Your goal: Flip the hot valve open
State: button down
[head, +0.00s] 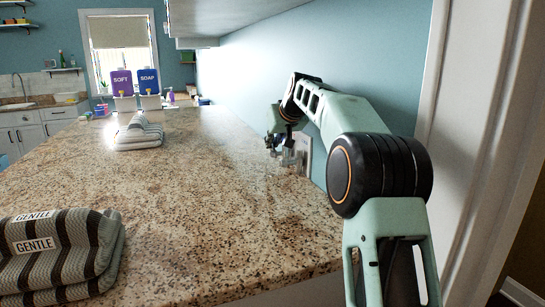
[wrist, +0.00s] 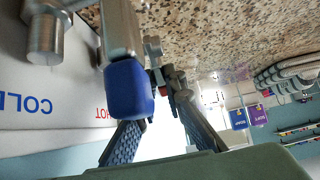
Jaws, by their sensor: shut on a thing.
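A white valve plate (wrist: 60,85) fills the left of the wrist view, with blue COLD and red HOT lettering upside down. It also shows on the wall in the head view (head: 305,153), partly behind my gripper (head: 287,156). A metal lever with a blue end (wrist: 128,88) is close to the wrist camera. Behind it, small metal parts with a spot of red (wrist: 163,92), apparently the hot valve's handle, lie at my fingertips. My gripper (wrist: 160,98) is shut on this handle. The blue end hides much of the contact, and the handle's exact angle is unclear.
A granite counter (head: 200,190) runs below the arm, its middle bare. Folded striped towels (head: 60,255) lie front left, with another stack (head: 138,132) farther back. Purple SOFT (head: 122,83) and blue SOAP (head: 149,81) containers stand at the far end. A cabinet overhangs the counter.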

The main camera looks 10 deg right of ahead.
jog(key=shift+s+r+t+b, duration=0.15)
jog(key=shift+t+b, duration=0.35)
jog(key=shift+b, duration=0.75)
jog(key=c, duration=2)
grip_release()
jog(key=shift+r+p, duration=0.2)
jog(key=shift+p, duration=0.9)
jog(key=g+p, duration=0.1)
jog(key=p, duration=0.2)
jog(key=g+p, duration=0.1)
jog(key=p, duration=0.3)
jog(key=w+g+p, duration=0.1)
jog(key=p, duration=0.2)
jog(key=shift+f, duration=0.25)
jog(key=g+p, duration=0.1)
jog(key=p, duration=0.3)
jog(key=g+p, duration=0.1)
jog(key=p, duration=0.3)
jog(key=g+h+p, duration=0.1)
jog(key=p, duration=0.4)
jog(key=shift+w+a+f, duration=0.1)
jog(key=shift+w+f, duration=0.2)
jog(key=shift+f, duration=0.1)
